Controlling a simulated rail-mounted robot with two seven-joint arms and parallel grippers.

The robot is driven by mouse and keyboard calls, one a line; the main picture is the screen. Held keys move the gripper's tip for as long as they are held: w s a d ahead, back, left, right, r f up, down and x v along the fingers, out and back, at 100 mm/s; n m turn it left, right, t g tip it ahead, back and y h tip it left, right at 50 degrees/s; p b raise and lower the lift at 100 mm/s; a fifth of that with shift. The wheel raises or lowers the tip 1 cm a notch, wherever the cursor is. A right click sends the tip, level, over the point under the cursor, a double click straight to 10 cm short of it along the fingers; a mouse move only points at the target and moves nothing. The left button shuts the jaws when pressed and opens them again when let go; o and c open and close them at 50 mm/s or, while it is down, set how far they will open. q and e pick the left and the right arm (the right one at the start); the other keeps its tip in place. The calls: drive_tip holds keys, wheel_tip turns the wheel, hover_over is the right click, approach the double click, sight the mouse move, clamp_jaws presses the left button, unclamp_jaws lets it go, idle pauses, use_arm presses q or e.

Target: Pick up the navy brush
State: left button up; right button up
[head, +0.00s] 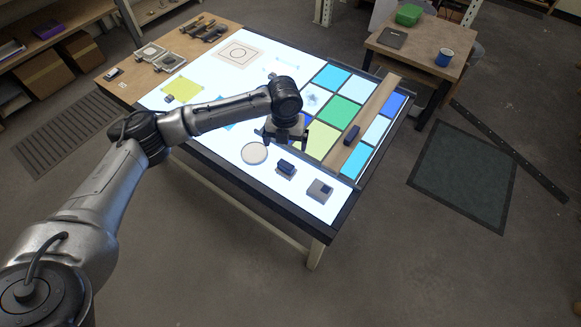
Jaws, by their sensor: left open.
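My left gripper (285,143) hangs open and pointing down above the glowing light table (225,150), close to the colored glass panes. A small navy block-like object (286,167) lies on the table just in front of it, apart from the fingers as far as I can see. My right gripper is out of the picture.
A round pale dish (254,153) and a grey block (319,190) lie near the front edge. A colored glass panel (340,110) fills the right side. Tools (208,30) lie at the back. A side table (425,50) holds a blue cup (444,57).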

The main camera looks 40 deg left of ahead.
sight(286, 164)
use_arm(q)
wheel_tip(286, 164, down, 9)
drive_tip(key=m+b, duration=0.3)
drive_tip(key=m, duration=0.1)
drive_tip(key=shift+s+r+m, duration=0.1)
drive_tip(key=shift+r+m, duration=0.05)
drive_tip(key=shift+m, duration=0.25)
drive_tip(key=shift+f+b, duration=1.45)
drive_tip(key=shift+f, duration=1.2)
drive_tip(key=shift+r, duration=0.1)
drive_tip(key=shift+c, duration=0.4)
drive_tip(key=c, duration=1)
drive_tip(key=shift+o, duration=0.2)
